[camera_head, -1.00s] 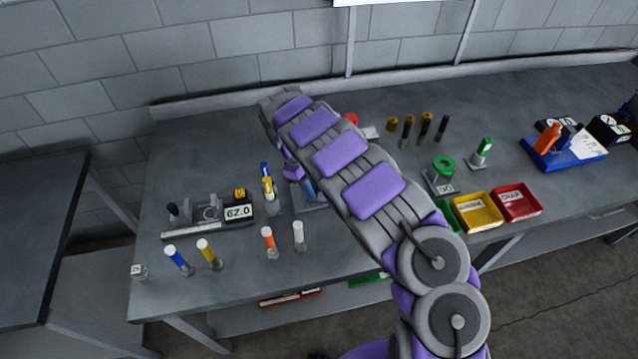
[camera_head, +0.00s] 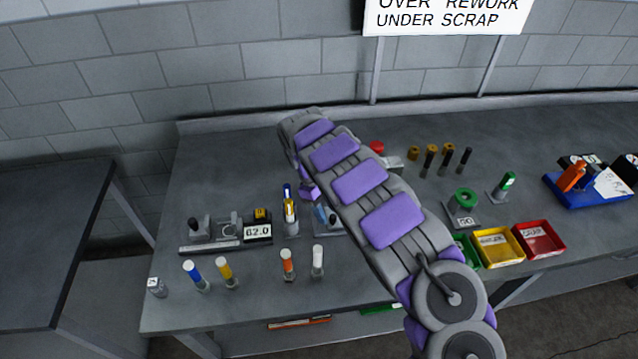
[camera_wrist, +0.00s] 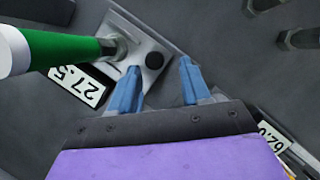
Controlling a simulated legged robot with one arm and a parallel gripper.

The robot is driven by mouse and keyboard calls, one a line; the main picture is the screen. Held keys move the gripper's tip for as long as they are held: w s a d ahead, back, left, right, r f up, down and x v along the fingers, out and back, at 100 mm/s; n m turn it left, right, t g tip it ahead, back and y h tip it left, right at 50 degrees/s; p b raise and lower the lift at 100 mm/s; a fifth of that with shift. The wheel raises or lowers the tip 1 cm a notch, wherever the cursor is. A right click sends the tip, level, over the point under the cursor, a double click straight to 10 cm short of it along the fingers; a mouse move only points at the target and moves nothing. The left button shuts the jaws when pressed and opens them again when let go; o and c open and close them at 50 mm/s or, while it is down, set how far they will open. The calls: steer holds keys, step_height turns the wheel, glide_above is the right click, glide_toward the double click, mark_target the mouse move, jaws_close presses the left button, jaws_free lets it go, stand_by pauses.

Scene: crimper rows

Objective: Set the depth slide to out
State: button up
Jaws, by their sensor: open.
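In the wrist view a light metal plate (camera_wrist: 128,38) carries a small black round knob (camera_wrist: 154,60). I take this to be the depth slide, but its setting cannot be told. My gripper (camera_wrist: 160,66) has its two blue fingers apart and empty, one on each side of the knob in the picture. Whether they touch the plate is unclear. A green and white handle (camera_wrist: 62,50) crosses the upper left, beside a readout of 27.5 (camera_wrist: 77,85). In the head view my arm hides most of this fixture (camera_head: 330,222).
A gauge reading 62.0 (camera_head: 258,232) stands left of the fixture. Several capped upright pieces, such as a blue one (camera_head: 195,275) and an orange one (camera_head: 287,264), stand in front. Yellow (camera_head: 500,262) and red (camera_head: 540,252) trays lie right. Bare bench (camera_head: 215,165) is at back left.

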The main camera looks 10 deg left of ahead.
steer(key=d+p+v, duration=0.1)
steer(key=p+v, duration=0.5)
steer(key=v, duration=0.9)
steer(key=shift+a+r+p, duration=0.2)
steer(key=shift+r+p, duration=0.15)
steer(key=shift+r, duration=0.15)
steer(key=shift+w+d, duration=0.15)
